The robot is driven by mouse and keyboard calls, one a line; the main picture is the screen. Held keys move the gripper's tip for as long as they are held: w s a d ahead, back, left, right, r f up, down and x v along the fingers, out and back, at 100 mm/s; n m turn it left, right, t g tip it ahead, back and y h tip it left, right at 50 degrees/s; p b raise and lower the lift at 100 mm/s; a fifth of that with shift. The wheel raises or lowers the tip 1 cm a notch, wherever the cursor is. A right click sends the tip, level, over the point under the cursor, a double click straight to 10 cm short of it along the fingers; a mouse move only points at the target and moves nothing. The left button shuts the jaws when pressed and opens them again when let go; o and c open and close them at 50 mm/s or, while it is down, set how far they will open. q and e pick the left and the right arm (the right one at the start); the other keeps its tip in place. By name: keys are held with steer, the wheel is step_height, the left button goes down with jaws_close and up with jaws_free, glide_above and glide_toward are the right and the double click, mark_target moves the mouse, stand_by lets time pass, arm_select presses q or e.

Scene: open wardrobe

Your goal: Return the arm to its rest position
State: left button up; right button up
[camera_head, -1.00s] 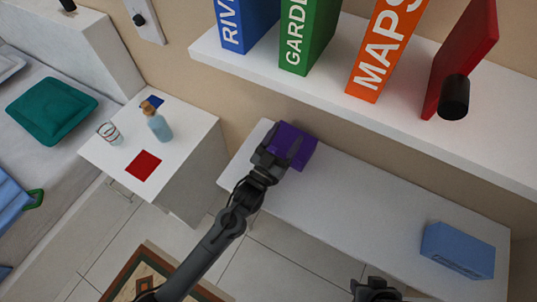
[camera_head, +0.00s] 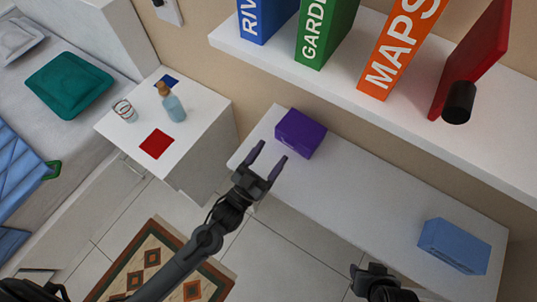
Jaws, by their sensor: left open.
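My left gripper (camera_head: 267,163) is open and empty in the head view, with its two fingers spread, over the front edge of the lower white shelf. A purple box (camera_head: 300,133) sits at the left end of that shelf, just beyond the fingertips and apart from them. My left arm reaches in from the bottom left. My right gripper (camera_head: 371,279) shows only in part at the bottom edge, and its fingers cannot be made out.
The lower shelf (camera_head: 365,200) bears a blue box (camera_head: 454,246) at its right end. The upper shelf (camera_head: 345,95) holds blue, green, orange and red books, with a black cylinder (camera_head: 459,102) by the red one. A white nightstand (camera_head: 205,113) with a bottle (camera_head: 171,103) stands left.

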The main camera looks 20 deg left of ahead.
stand_by(0.3)
arm_select(q)
steer(key=s+a+f+n+g+y+p, duration=0.1)
steer(key=s+a+f+g+y+p, duration=0.15)
steer(key=s+a+g, duration=0.45)
steer(key=s+a+f+g+y+p, duration=0.1)
steer(key=s+a+g+y+p, duration=0.25)
steer(key=s+g, duration=0.65)
step_height(320, 180, up, 37)
steer(key=p, duration=3.7)
steer(key=shift+s+d+r+g+p, duration=0.2)
steer(key=shift+s+g+p, duration=0.1)
steer(key=shift+s+p, duration=0.1)
